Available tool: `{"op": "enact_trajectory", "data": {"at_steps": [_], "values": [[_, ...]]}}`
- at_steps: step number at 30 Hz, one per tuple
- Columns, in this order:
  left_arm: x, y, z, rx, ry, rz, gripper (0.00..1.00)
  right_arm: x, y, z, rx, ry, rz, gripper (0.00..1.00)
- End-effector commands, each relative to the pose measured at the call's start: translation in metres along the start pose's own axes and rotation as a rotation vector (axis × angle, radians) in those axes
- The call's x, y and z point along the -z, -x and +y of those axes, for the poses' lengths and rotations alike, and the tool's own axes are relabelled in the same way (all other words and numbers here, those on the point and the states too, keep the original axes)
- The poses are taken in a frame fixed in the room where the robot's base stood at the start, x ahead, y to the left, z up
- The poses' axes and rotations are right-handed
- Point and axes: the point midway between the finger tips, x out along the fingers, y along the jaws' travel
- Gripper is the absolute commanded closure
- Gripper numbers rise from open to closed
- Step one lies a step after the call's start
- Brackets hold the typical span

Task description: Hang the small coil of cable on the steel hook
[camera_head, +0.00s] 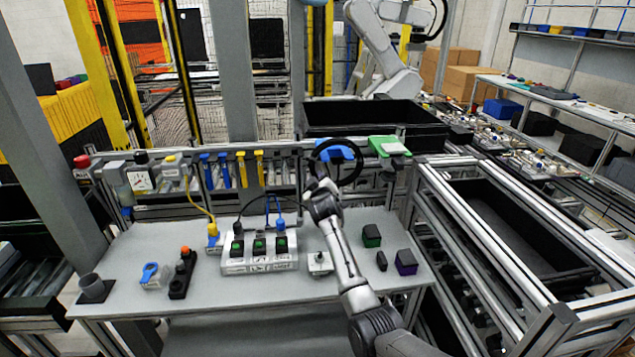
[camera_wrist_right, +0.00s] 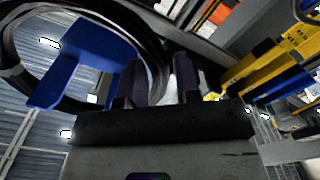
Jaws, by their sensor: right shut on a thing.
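The small coil of black cable (camera_head: 361,161) stands up as a ring above the back edge of the grey table, right of the picture's middle. My right gripper (camera_head: 320,182) is at the ring's lower left and is shut on the coil. In the right wrist view the coil (camera_wrist_right: 149,45) loops large at the upper left and runs to the dark fingers (camera_wrist_right: 158,84). I cannot clearly make out the steel hook in either view. My left gripper is not in view.
Blue and yellow strips (camera_head: 242,169) hang on the back rail. A white block with black switches (camera_head: 260,251), a yellow-cabled plug (camera_head: 213,236) and small boxes (camera_head: 406,262) stand on the table (camera_head: 130,275).

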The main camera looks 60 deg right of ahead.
Motion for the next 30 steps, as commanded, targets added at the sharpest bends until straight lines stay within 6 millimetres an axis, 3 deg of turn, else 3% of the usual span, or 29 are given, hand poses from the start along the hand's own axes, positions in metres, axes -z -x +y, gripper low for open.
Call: {"op": "enact_trajectory", "data": {"at_steps": [8, 30], "values": [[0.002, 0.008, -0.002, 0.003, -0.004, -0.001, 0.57, 0.007, 0.002, 0.005, -0.001, 0.001, 0.002, 1.0], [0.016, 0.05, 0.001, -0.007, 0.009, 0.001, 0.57, 0.007, 0.058, 0.006, -0.001, 0.001, 0.002, 1.0]]}}
